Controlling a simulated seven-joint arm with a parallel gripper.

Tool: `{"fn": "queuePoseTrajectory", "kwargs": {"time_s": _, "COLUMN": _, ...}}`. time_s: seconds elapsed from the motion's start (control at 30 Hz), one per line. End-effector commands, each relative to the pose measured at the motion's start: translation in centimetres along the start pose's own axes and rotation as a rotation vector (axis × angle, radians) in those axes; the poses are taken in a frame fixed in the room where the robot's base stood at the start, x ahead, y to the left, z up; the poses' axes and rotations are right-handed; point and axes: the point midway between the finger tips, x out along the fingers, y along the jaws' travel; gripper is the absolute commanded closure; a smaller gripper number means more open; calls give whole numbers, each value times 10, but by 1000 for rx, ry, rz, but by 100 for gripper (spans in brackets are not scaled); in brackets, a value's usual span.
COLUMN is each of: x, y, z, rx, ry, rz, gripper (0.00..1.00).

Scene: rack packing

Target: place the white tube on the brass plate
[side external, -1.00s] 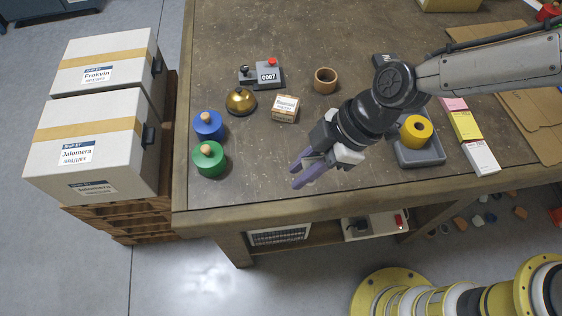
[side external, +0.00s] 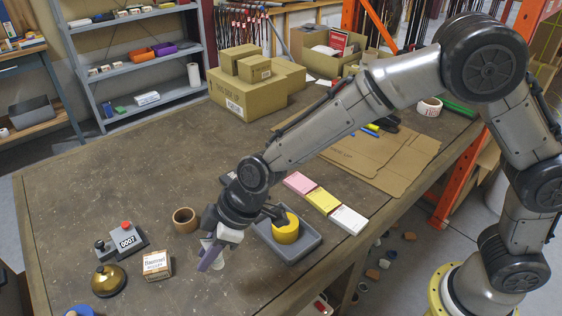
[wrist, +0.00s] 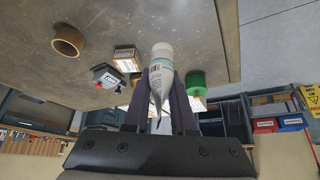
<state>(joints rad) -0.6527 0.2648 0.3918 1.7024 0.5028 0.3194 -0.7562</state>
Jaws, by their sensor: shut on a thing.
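In the wrist view the white tube (wrist: 159,72), with a printed label and a tapered end toward the camera, lies between the two dark fingers of my gripper (wrist: 160,88). My gripper is shut on it. In the side view my gripper (side external: 212,254) points down over the front part of the table, left of the grey tray; the tube is small and partly hidden there.
A small labelled box (side external: 157,265), a device reading 0007 (side external: 124,242) and a brown ring (side external: 185,220) stand to the left. Pink, yellow and white pads (side external: 323,200) lie right. A green spool (wrist: 195,80) shows in the wrist view.

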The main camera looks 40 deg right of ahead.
Motion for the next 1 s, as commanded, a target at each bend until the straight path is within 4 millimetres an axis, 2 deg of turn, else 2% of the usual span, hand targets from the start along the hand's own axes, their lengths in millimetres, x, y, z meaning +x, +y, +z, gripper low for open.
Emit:
{"fn": "queuePoseTrajectory", "kwargs": {"time_s": 0.03, "x": -3, "y": 26, "z": 4, "rx": 60, "ry": 1, "rz": 36, "gripper": 100}}
{"fn": "queuePoseTrajectory", "kwargs": {"time_s": 0.27, "x": -24, "y": 134, "z": 35, "rx": 315, "ry": -1, "rz": 183, "gripper": 100}}
{"fn": "queuePoseTrajectory", "kwargs": {"time_s": 0.4, "x": -43, "y": 195, "z": 63, "rx": 453, "ry": -1, "rz": 262, "gripper": 100}}
{"fn": "queuePoseTrajectory", "kwargs": {"time_s": 0.47, "x": -52, "y": 219, "z": 78, "rx": 508, "ry": -2, "rz": 293, "gripper": 100}}
{"fn": "queuePoseTrajectory", "kwargs": {"time_s": 0.6, "x": -76, "y": 272, "z": 116, "rx": 624, "ry": -2, "rz": 359, "gripper": 100}}
{"fn": "queuePoseTrajectory", "kwargs": {"time_s": 0.8, "x": -109, "y": 325, "z": 172, "rx": 743, "ry": -3, "rz": 427, "gripper": 100}}
{"fn": "queuePoseTrajectory", "kwargs": {"time_s": 1.0, "x": -127, "y": 349, "z": 206, "rx": 815, "ry": -4, "rz": 469, "gripper": 100}}
